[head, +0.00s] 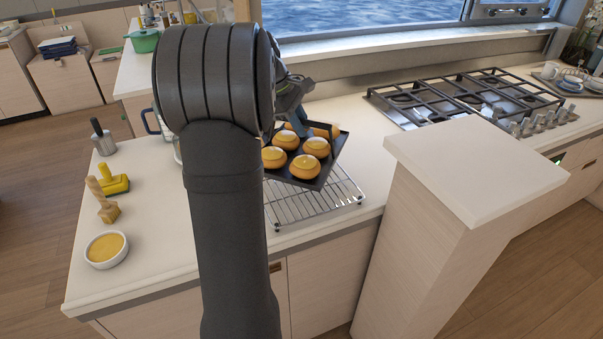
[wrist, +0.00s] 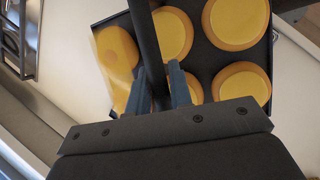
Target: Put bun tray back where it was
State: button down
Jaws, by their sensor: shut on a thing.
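The bun tray is dark and flat with several round golden buns on it. In the head view the tray (head: 325,172) is held just above a wire rack (head: 318,203), its near corner over the rack. It looks turned relative to the rack, and I cannot tell if they touch. My gripper (wrist: 160,92) is shut on a dark bar that crosses the tray in the wrist view; the tray (wrist: 205,58) lies beyond the fingers. In the head view my gripper is mostly hidden behind my arm, as is the tray's left part.
A gas hob (head: 455,95) lies to the right. A raised pillar (head: 470,165) stands right of the rack.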

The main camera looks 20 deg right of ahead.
aim_at(282, 139)
notch_tip(282, 139, down, 9)
jog(key=shift+f, duration=0.2)
dwell(0.3)
jog(key=c, duration=1.3)
grip_release()
jog(key=shift+f, duration=0.15)
jog(key=v, duration=1.2)
jog(key=shift+d, duration=0.1)
